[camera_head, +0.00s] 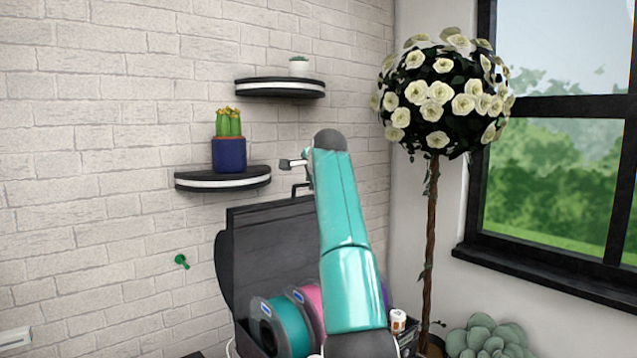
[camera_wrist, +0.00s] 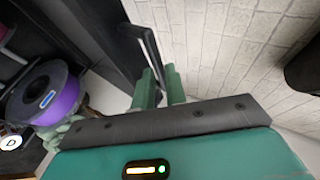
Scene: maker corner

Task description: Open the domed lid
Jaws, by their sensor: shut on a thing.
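The domed lid (camera_head: 268,235) is dark and stands raised, close to upright, at the back of its box near the brick wall. A thin bar handle (camera_head: 301,187) sits at its top edge; it also shows in the wrist view (camera_wrist: 143,40). My gripper (camera_wrist: 161,88) has its green fingers shut on the end of this handle. In the head view my teal arm hides part of the lid and box, and the gripper's fingers cannot be made out there.
Inside the open box are a teal spool (camera_head: 290,325), a pink spool (camera_head: 313,308) and a purple spool (camera_wrist: 50,95). A shelf (camera_head: 222,181) with a potted cactus (camera_head: 229,150) juts from the wall above left of the lid. A flowering tree (camera_head: 430,200) stands at right.

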